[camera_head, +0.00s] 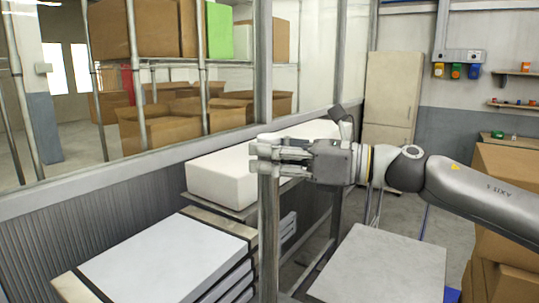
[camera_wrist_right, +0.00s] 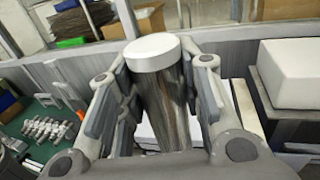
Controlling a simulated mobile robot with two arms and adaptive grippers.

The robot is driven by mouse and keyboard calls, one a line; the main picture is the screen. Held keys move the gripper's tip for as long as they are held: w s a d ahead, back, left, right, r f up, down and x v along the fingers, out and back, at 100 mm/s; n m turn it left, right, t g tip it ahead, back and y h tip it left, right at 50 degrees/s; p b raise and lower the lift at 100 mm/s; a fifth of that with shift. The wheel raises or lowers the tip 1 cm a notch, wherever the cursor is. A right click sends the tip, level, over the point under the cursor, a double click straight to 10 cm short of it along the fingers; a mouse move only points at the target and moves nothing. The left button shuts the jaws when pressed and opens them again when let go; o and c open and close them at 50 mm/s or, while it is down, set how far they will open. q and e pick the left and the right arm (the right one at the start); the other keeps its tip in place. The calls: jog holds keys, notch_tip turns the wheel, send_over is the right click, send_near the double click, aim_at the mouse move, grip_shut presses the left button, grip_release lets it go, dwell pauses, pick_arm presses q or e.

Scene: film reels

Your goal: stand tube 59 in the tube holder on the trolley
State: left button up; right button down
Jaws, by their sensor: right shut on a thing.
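A long grey metallic tube (camera_head: 268,225) with a pale cap stands about upright in my right gripper (camera_head: 268,156). In the right wrist view the tube's white cap (camera_wrist_right: 153,52) and shiny body (camera_wrist_right: 165,105) sit between the two fingers of the gripper (camera_wrist_right: 163,85), which is shut on the tube near its top. No number can be read on it. The tube's lower end runs low in the head view, and I cannot tell whether it touches anything. I cannot make out the tube holder or the trolley for sure. My left gripper is not in view.
A long white block (camera_head: 220,178) lies on a shelf by the window wall, behind the tube. White-topped stacks (camera_head: 160,258) stand at the lower left. A pale flat top (camera_head: 385,265) is at the lower right. Cardboard boxes (camera_head: 505,185) stand at the right edge.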

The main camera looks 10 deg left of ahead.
jog(key=shift+f+b, duration=0.55)
jog(key=c, duration=1.3)
grip_release()
jog(key=shift+s+d+f, duration=0.1)
jog(key=shift+f, duration=0.05)
jog(key=shift+d, duration=0.55)
jog(key=d+b, duration=0.1)
jog(key=d, duration=0.2)
jog(key=s+d, duration=0.1)
jog(key=d, duration=0.2)
jog(key=d+b, duration=0.1)
jog(key=d, duration=0.2)
jog(key=shift+s+d+b, duration=0.15)
jog(key=shift+d+b, duration=0.2)
jog(key=shift+d, duration=0.05)
jog(key=shift+a, duration=0.1)
